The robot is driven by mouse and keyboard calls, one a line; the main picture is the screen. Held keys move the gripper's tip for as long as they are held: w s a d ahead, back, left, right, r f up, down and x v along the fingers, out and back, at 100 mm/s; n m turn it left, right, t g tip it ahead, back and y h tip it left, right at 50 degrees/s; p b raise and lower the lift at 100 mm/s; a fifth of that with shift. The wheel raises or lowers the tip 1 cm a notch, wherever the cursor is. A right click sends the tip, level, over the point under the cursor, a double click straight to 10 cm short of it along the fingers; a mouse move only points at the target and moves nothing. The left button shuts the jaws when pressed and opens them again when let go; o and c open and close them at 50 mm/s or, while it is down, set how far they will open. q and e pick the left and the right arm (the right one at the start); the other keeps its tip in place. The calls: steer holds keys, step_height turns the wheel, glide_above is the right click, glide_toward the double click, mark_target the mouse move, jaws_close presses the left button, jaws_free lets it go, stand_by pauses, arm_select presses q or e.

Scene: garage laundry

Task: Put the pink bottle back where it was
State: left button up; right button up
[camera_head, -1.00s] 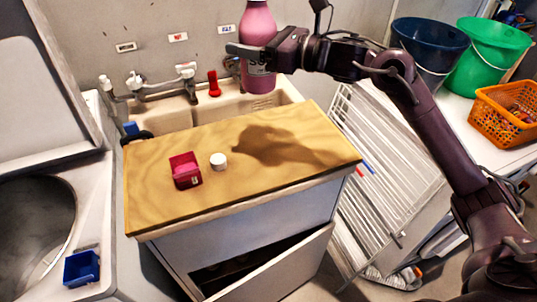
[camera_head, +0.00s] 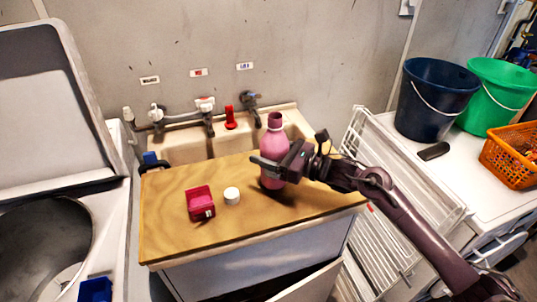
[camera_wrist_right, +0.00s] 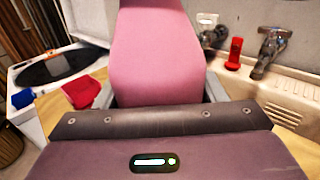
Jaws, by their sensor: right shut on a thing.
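The pink bottle (camera_head: 272,138) is upright over the right part of the wooden countertop (camera_head: 165,233), and whether its base touches the wood is hard to tell. My right gripper (camera_head: 271,168) is shut around the bottle's body. In the right wrist view the bottle (camera_wrist_right: 160,55) fills the middle, between the two fingers. A white cap (camera_head: 231,195) and a dark red box with pink contents (camera_head: 200,202) lie on the countertop to the left of the bottle. My left gripper is not in view.
Behind the countertop is a sink (camera_head: 185,148) with taps and a red object (camera_head: 230,118). At right stand a white drying rack (camera_head: 362,225), a dark blue bucket (camera_head: 432,98), a green bucket (camera_head: 492,95) and an orange basket (camera_head: 510,160). The countertop's front left is clear.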

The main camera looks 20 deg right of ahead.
steer(key=shift+f, duration=0.95)
steer(key=shift+f, duration=0.15)
steer(key=o, duration=1.4)
